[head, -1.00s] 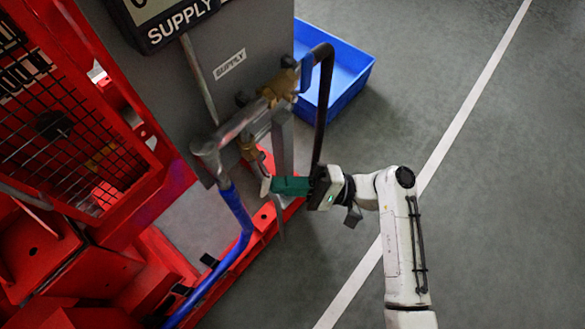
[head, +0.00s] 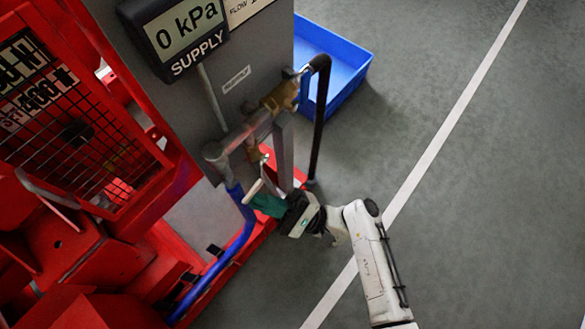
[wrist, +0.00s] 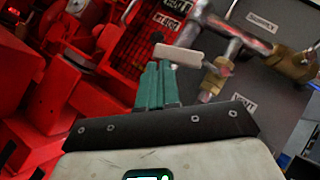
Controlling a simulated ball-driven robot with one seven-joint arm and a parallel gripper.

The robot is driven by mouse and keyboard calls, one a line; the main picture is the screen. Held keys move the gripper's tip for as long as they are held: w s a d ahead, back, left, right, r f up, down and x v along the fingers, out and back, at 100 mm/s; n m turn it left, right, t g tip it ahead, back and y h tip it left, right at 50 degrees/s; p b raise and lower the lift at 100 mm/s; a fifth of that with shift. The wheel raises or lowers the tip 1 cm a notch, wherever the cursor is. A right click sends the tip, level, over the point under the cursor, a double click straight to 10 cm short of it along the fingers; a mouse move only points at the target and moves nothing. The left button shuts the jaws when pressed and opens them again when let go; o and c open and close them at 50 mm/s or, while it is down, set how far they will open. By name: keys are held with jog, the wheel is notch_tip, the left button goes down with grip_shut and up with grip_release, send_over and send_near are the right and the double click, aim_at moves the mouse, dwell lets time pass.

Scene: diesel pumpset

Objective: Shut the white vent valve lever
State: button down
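The white vent valve lever (wrist: 180,54) lies nearly level across the wrist view, just past my fingertips. Its right end meets a small brass valve (wrist: 216,76) under the grey pipe. In the head view the lever (head: 255,189) shows as a short pale bar below the brass valve (head: 256,153). My gripper (wrist: 159,66) has green fingers pressed together, with nothing seen between them. In the head view my gripper (head: 256,204) is just below the lever. The tips look very close to the lever; I cannot tell whether they touch it.
A grey panel (head: 251,50) carries a supply display (head: 187,28) reading 0 kPa. A larger brass fitting (head: 281,94), a black hose (head: 319,125) and a blue hose (head: 241,240) are close by. A red frame fills the left. A blue crate (head: 350,76) stands behind; floor at right is clear.

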jog(key=shift+s+a+r+p, duration=0.35)
jog(key=shift+s+r+p, duration=0.15)
jog(key=shift+r, duration=0.15)
dwell(0.4)
jog(key=s+d+f+b, duration=0.3)
jog(key=d+f, duration=0.3)
jog(key=f, duration=0.5)
jog(key=shift+s+b, duration=0.3)
jog(key=shift+b, duration=0.4)
